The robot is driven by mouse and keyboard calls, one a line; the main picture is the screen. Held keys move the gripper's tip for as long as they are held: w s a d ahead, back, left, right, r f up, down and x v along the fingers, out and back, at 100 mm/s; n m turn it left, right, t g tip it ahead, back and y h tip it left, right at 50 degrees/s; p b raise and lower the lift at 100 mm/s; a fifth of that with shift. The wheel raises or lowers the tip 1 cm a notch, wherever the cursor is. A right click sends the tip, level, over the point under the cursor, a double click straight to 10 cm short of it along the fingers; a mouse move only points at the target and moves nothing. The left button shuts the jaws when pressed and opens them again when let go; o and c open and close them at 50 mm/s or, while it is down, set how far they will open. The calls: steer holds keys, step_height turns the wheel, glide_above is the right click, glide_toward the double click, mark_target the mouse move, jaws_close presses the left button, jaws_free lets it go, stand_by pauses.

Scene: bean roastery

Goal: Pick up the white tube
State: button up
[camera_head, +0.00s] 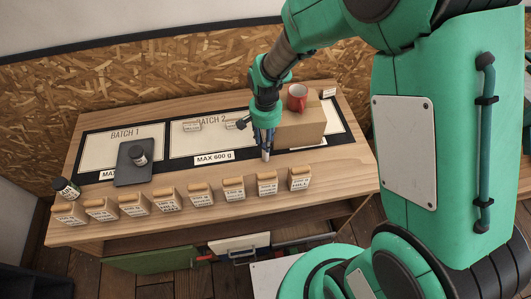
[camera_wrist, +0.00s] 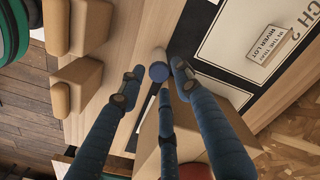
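The fingers hide part of the tube in the head view.
A cardboard box (camera_head: 301,126) with a red mug (camera_head: 297,97) on it stands close to the right of my gripper. A dark scale (camera_head: 135,172) with a small jar (camera_head: 138,154) is at left.

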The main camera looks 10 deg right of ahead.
steer(key=shift+f, duration=0.25)
steer(key=shift+s+f+b, duration=0.1)
steer(key=shift+f+b, duration=0.5)
steer(key=shift+f, duration=2)
steer(key=c, duration=0.8)
